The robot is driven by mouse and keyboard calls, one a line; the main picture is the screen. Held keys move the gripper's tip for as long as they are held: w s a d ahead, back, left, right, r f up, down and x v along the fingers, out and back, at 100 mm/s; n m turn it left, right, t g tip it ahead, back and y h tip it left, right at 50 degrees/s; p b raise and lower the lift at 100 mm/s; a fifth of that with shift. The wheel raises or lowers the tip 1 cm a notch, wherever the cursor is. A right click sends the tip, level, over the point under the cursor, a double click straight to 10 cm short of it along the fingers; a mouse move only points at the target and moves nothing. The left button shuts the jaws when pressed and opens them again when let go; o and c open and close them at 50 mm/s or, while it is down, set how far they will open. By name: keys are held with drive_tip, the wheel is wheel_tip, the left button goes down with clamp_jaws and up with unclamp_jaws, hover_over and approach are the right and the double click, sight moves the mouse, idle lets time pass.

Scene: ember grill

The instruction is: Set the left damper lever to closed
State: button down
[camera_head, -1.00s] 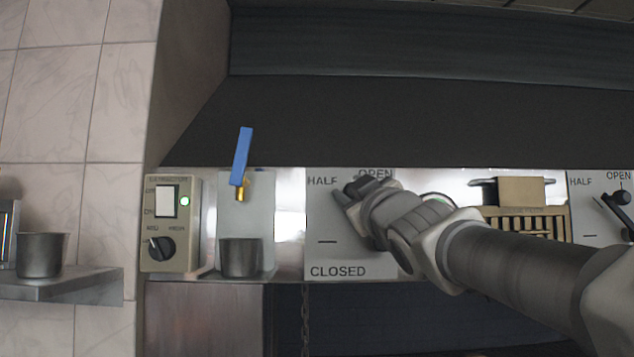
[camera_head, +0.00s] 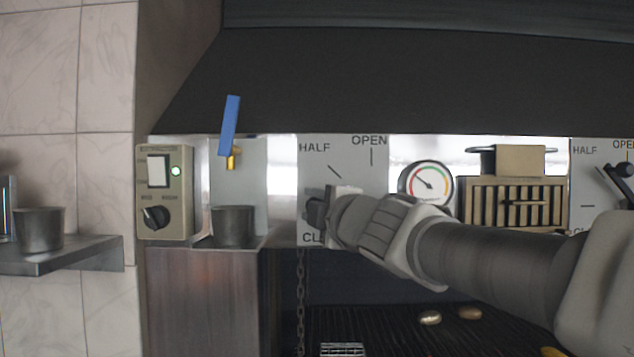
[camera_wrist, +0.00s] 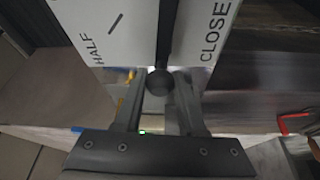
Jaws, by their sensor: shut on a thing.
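The left damper's white plate (camera_head: 345,160) carries OPEN, HALF and CLOSED labels, the last partly hidden by my arm. My gripper (camera_head: 318,208) is at the plate's lower left, below the HALF tick and just above CLOSED. In the wrist view my gripper (camera_wrist: 160,88) has its fingers shut on the dark ball knob of the left damper lever (camera_wrist: 166,40). The lever lies clear of the HALF tick and points level to the left as the head camera sees it. The tick for CLOSED does not show; the lever's pivot is hidden.
A switch box (camera_head: 165,190) and a blue-handled valve (camera_head: 230,125) over a metal cup (camera_head: 233,226) stand left of the plate. A round gauge (camera_head: 426,180) and a slatted vent (camera_head: 512,204) are to the right. The grill (camera_head: 400,325) lies below.

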drive_tip(key=shift+f+n+g+p, duration=0.3)
drive_tip(key=shift+f+n+p, duration=0.05)
drive_tip(key=shift+f+n, duration=0.35)
drive_tip(key=shift+f, duration=0.1)
drive_tip(key=c, duration=0.5)
unclamp_jaws()
drive_tip(key=shift+s+d, duration=0.1)
drive_tip(key=shift+s, duration=0.2)
drive_tip(key=p+v, duration=0.4)
drive_tip(key=v, duration=1.2)
drive_tip(key=shift+s+d+p, duration=0.1)
drive_tip(key=shift+s+p, duration=0.25)
drive_tip(key=shift+p, duration=0.05)
